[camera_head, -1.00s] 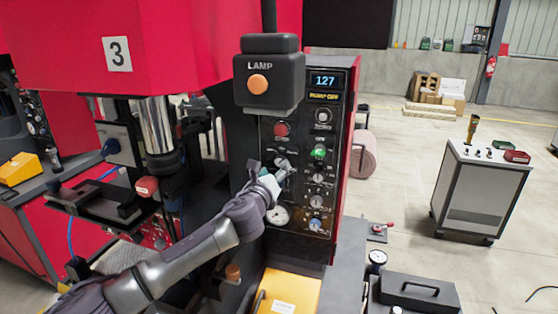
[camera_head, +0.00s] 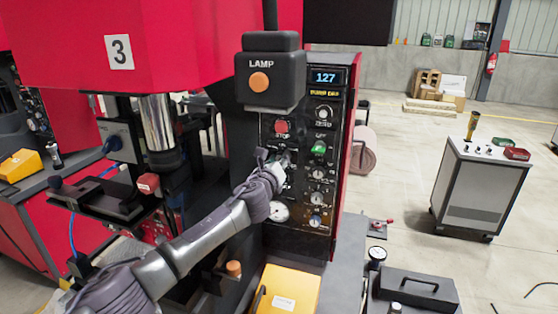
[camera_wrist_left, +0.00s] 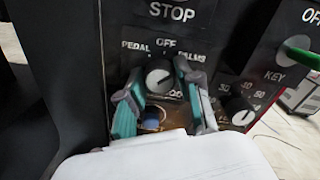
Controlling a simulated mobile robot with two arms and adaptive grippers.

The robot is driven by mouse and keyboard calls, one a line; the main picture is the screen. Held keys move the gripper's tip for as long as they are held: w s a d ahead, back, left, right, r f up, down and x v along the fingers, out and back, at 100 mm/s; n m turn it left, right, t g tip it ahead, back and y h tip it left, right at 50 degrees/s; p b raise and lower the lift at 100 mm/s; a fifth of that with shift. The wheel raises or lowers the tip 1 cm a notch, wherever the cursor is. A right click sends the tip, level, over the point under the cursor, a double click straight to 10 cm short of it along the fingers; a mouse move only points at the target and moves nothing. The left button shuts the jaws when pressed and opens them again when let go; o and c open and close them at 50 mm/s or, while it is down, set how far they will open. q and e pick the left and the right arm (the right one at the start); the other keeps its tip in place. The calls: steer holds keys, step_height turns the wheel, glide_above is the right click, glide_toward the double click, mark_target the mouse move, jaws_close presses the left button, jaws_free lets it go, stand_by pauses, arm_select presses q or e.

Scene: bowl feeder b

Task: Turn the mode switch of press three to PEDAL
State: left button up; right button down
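Press three carries a white "3" plate (camera_head: 119,52) and a black control panel (camera_head: 297,222). In the left wrist view the mode switch (camera_wrist_left: 159,78) is a round black knob with a pale pointer mark, under the labels PEDAL, OFF and PALMS. Its pointer appears tilted toward the upper right, on the PALMS side. My left gripper (camera_head: 281,160) is at the panel and hides the switch in the head view. In the wrist view its two teal-padded fingers (camera_wrist_left: 157,85) stand apart, one on each side of the knob; contact is not clear. My right gripper is out of view.
A STOP label (camera_wrist_left: 170,14) is above the switch. A numbered dial (camera_wrist_left: 239,108) and a green key switch (camera_wrist_left: 299,52) are close on the right. The lamp box (camera_head: 270,80) juts out above the panel. A yellow box (camera_head: 287,290) is below.

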arm_select(q)
jaws_close()
steer(key=shift+n, duration=0.4)
steer(key=shift+a+f+n+g, duration=0.1)
steer(key=shift+n+g, duration=0.05)
steer(key=shift+n, duration=4.05)
steer(key=shift+f+n+g, duration=0.1)
steer(key=shift+n+g, duration=0.05)
steer(key=shift+n, duration=4.05)
